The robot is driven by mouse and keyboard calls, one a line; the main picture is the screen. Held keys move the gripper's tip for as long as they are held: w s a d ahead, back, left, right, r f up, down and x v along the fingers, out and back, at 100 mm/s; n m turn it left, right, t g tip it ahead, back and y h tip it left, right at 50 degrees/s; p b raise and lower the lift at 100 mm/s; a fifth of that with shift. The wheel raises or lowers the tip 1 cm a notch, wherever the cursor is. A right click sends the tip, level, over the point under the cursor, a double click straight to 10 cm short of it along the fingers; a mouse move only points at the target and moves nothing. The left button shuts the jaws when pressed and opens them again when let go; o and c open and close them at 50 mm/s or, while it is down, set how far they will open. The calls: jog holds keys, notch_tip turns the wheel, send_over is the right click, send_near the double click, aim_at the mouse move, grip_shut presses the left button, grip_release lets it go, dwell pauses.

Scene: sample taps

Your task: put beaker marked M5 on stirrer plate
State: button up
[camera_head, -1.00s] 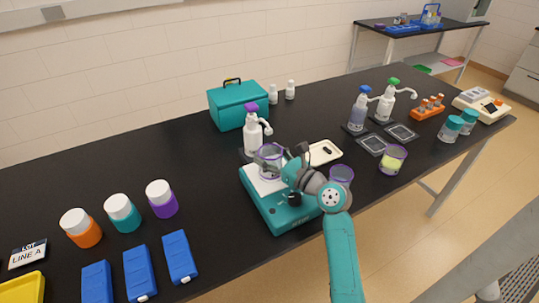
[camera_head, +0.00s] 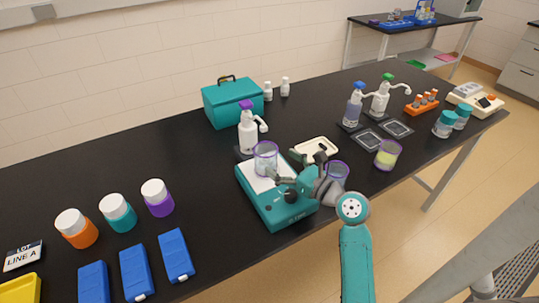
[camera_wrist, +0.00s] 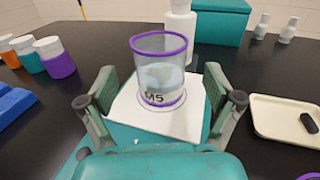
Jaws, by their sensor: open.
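The beaker marked M5 (camera_wrist: 160,72) is clear with a purple rim and stands upright on the white top of the teal stirrer plate (camera_wrist: 192,118). In the head view the beaker (camera_head: 265,159) also stands on the stirrer plate (camera_head: 262,203). My gripper (camera_wrist: 162,98) is open, its two fingers apart on the near left and right of the beaker, with nothing held. In the head view my gripper (camera_head: 283,168) is just to the right of the beaker. The marking M5 faces my wrist camera.
A purple-topped pump bottle (camera_head: 248,132) stands right behind the stirrer plate. A cream tray (camera_head: 316,148) and another purple-rimmed beaker (camera_head: 337,171) are to its right. A beaker with yellow-green contents (camera_head: 387,155) stands farther right.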

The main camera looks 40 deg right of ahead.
jog(key=shift+s+d, duration=0.1)
jog(key=shift+s, duration=2.65)
